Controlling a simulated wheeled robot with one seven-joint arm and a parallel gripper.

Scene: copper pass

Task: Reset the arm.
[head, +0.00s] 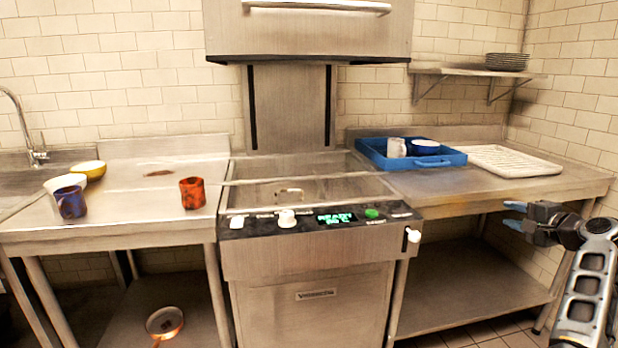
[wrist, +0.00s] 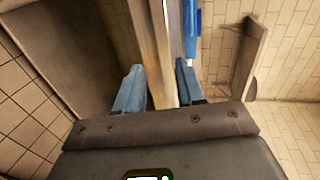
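My gripper (head: 515,215) is at the right in the head view, in front of the right-hand steel counter (head: 470,190) and near the height of its front edge. Its blue fingers point left. In the wrist view the two blue fingertips (wrist: 160,78) stand apart with nothing gripped between them. The counter's edge shows in the gap behind them. My arm rises from the lower right corner of the head view.
A blue tray (head: 440,161) holding a cup and a bowl, and a white rack (head: 510,160), sit on the right counter. A dishwasher (head: 318,215) stands in the middle. A blue mug (head: 70,202), red mug (head: 193,193) and bowls are left. A copper pan (head: 165,322) is below.

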